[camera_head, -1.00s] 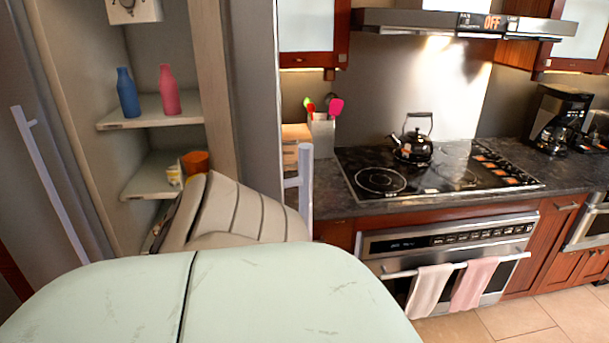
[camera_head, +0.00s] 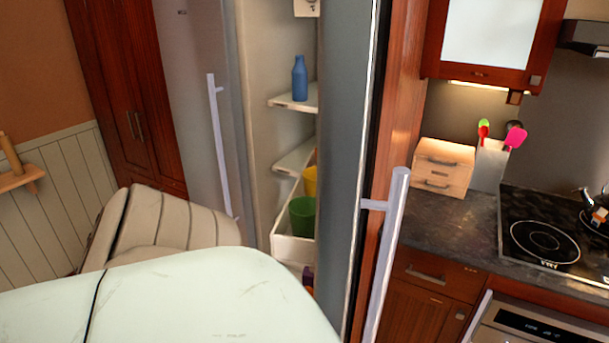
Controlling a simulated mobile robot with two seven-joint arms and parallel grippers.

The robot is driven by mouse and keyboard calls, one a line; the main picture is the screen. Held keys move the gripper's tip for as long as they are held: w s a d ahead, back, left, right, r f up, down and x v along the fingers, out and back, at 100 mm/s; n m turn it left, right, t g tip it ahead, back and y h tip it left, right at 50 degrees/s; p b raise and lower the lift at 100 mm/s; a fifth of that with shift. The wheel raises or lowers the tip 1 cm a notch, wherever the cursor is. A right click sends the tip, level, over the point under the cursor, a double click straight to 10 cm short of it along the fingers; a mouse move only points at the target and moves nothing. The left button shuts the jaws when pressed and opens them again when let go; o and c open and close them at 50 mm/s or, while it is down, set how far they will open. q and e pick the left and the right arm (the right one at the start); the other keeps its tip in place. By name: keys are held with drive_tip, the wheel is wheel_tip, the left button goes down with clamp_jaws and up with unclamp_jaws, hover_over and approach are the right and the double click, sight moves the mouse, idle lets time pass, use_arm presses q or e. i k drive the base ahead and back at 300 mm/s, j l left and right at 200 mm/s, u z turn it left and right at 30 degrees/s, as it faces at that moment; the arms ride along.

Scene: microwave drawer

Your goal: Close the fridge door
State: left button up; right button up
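The fridge (camera_head: 180,90) stands at the centre left. Its grey right door (camera_head: 345,150) is ajar, with a long vertical bar handle (camera_head: 390,250) on its front. The grey left door also carries a bar handle (camera_head: 220,150). Through the gap between them I see pale shelves (camera_head: 290,102), a blue bottle (camera_head: 300,79), and a green cup (camera_head: 302,217) and a yellow cup (camera_head: 310,181) in a white bin. Neither gripper is in view.
A counter (camera_head: 440,215) with a wooden drawer box (camera_head: 443,167), a utensil holder (camera_head: 489,165) and a stove (camera_head: 545,240) lies right of the fridge. A tall wooden cabinet (camera_head: 130,95) and a small wall shelf (camera_head: 20,178) are at the left.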

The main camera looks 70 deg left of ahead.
sight(348, 32)
drive_tip(key=i+u, duration=0.1)
drive_tip(key=u, duration=0.3)
drive_tip(key=l+u, duration=0.1)
drive_tip(key=u, duration=0.35)
drive_tip(key=i+l+u, duration=0.1)
drive_tip(key=u, duration=0.3)
drive_tip(key=l+u, duration=0.2)
drive_tip(key=u, duration=0.2)
drive_tip(key=i+l+u, duration=0.1)
drive_tip(key=u, duration=0.25)
drive_tip(key=i+l+u, duration=0.1)
drive_tip(key=l+u, duration=0.25)
drive_tip(key=j, duration=0.3)
drive_tip(key=k+j+u, duration=0.1)
drive_tip(key=j, duration=0.2)
